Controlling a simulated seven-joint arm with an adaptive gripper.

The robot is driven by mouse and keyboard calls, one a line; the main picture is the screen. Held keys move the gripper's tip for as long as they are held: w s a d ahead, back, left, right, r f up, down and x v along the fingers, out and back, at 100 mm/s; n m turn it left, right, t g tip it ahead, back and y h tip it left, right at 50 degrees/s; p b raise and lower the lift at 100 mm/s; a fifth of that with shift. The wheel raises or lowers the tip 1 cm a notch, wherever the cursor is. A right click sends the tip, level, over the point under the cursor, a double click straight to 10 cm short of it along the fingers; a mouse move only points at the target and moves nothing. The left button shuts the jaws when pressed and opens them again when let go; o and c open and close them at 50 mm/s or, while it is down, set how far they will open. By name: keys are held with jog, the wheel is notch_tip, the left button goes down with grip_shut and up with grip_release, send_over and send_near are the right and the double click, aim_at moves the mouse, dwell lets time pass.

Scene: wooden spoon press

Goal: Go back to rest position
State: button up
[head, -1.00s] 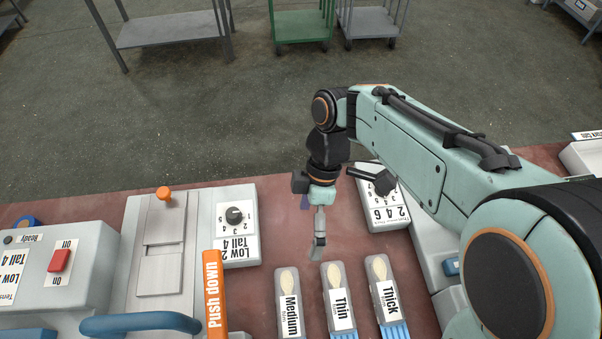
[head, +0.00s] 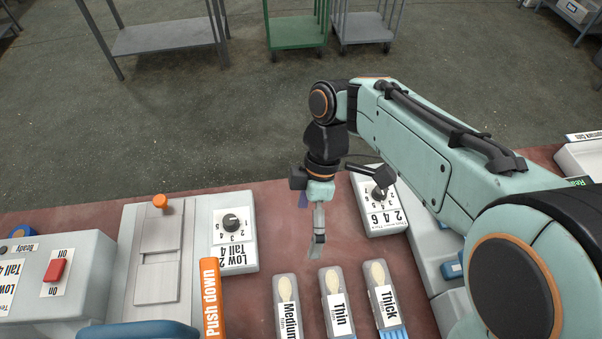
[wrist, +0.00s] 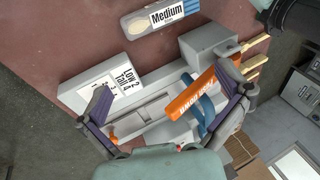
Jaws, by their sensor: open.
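My gripper (head: 317,240) hangs above the reddish bench top, beyond the spoon boxes in the head view. In the wrist view its two fingers (wrist: 165,107) stand wide apart with nothing held between them. Below and between them shows the press with its orange "Push down" handle (wrist: 192,94), which also appears in the head view (head: 211,305). A blue curved bar (head: 140,330) lies beside the handle at the bottom edge, partly cut off.
Medium (head: 287,305), Thin (head: 337,305) and Thick (head: 384,300) spoon boxes lie in front of my gripper. A dial panel (head: 234,234) is left, another dial box (head: 380,215) right. A red button (head: 54,270) is far left. Bare bench surrounds my gripper.

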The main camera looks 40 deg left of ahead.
jog(key=d+v, duration=0.1)
jog(key=v, duration=0.7)
jog(key=shift+a+r, duration=0.2)
jog(key=shift+a, duration=0.3)
jog(key=shift+w, duration=0.1)
jog(key=s+d+r+m+t, duration=0.1)
jog(key=d+r+m+t, duration=0.25)
jog(key=d+m, duration=0.7)
jog(key=s+d+f+m+y, duration=0.1)
jog(key=s+d+f+m, duration=0.2)
jog(key=d+m, duration=0.3)
jog(key=s+d+f+m+y, duration=0.1)
jog(key=s+d+f+m, duration=0.2)
jog(key=d+f+m, duration=0.3)
jog(key=d+m, duration=0.1)
jog(key=m, duration=0.2)
jog(key=shift+s+f+t, duration=0.2)
jog(key=shift+s+t, duration=0.05)
jog(key=shift+t, duration=0.1)
